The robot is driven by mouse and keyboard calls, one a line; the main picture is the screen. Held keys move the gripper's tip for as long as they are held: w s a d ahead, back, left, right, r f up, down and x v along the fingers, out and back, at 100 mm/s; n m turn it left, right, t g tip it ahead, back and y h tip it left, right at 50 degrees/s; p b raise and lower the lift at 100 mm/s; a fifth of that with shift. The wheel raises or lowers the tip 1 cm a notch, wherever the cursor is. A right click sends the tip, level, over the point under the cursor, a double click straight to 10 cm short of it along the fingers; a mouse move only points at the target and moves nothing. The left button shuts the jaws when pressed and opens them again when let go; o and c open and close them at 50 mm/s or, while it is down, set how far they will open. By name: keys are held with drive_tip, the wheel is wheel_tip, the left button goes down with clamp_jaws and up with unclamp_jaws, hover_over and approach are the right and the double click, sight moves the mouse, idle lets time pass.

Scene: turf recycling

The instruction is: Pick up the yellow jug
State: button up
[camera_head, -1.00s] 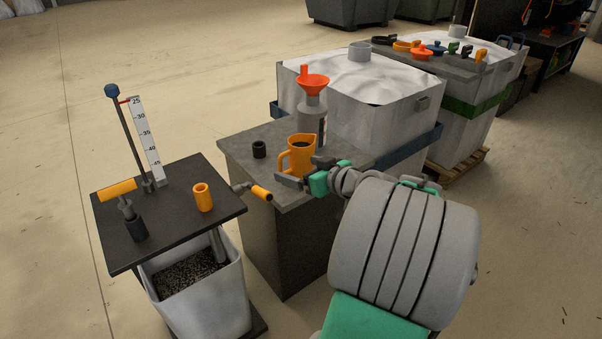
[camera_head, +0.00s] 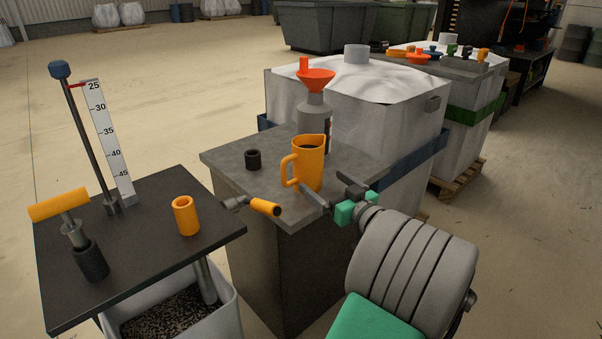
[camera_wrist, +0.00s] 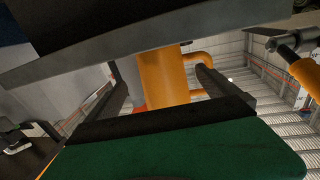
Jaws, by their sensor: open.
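The yellow jug (camera_head: 310,168) stands upright on the grey cabinet top, near its front right corner, with its handle to the left and dark contents inside. My gripper (camera_head: 321,183) is open at the jug's lower right side, its fingers pointing toward the jug. In the wrist view the jug (camera_wrist: 163,78) shows upright between the two spread fingers (camera_wrist: 163,84), with its handle at the right. A gap shows between the jug and the right finger. I cannot tell how far the jug reaches between the fingertips.
A grey bottle (camera_head: 314,118) with a red funnel (camera_head: 316,80) stands behind the jug. A black cup (camera_head: 253,159) sits to its left. An orange-handled crank (camera_head: 264,207) sticks out at the cabinet's front. A dark stand (camera_head: 150,240) is at left, a white bulk container (camera_head: 350,100) behind.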

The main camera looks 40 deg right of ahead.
sight(308, 171)
drive_tip(key=w, duration=0.3)
drive_tip(key=w+b, duration=0.1)
drive_tip(key=w, duration=0.3)
drive_tip(key=shift+w+d, duration=0.2)
drive_tip(key=shift+w, duration=0.05)
drive_tip(key=c, duration=1.9)
drive_tip(key=shift+r, duration=0.1)
